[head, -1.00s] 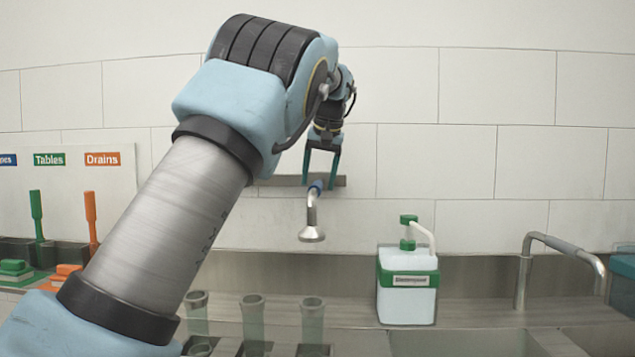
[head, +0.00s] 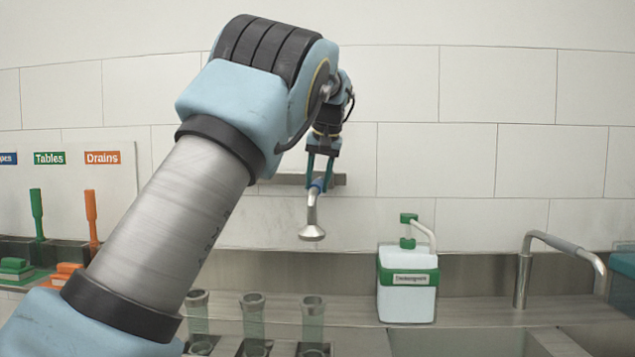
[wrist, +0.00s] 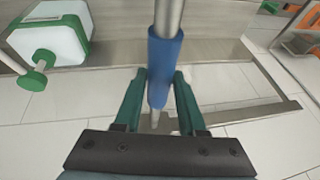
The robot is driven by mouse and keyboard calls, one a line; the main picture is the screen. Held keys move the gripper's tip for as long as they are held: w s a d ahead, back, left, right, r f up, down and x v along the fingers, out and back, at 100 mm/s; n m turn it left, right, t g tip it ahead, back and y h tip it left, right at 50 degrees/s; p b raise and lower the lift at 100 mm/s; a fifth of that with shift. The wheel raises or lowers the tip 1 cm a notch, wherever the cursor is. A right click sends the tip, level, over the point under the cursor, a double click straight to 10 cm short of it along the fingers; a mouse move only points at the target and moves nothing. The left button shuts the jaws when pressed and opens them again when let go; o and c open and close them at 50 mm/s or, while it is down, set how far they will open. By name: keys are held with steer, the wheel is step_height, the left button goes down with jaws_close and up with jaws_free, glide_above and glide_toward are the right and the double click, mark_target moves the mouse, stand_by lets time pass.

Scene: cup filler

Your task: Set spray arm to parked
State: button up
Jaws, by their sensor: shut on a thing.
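The spray arm (head: 312,215) hangs by the tiled wall, with a flared metal nozzle at its lower end and a blue grip sleeve above it. My gripper (head: 320,180) is shut on the blue sleeve. In the wrist view the blue sleeve (wrist: 161,70) lies between the two green fingers of my gripper (wrist: 160,88), and a metal tube runs up from it. A grey wall bar (head: 280,179) is behind the gripper; my gripper hides part of it. Whether the arm touches the bar cannot be told.
A white and green pump bottle (head: 407,285) stands on the steel counter to the right. A curved tap (head: 523,275) is further right. Several clear tubes (head: 252,315) stand below the nozzle. Green and orange brushes (head: 91,220) are at the left.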

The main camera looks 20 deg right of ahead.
jaws_close()
stand_by(0.7)
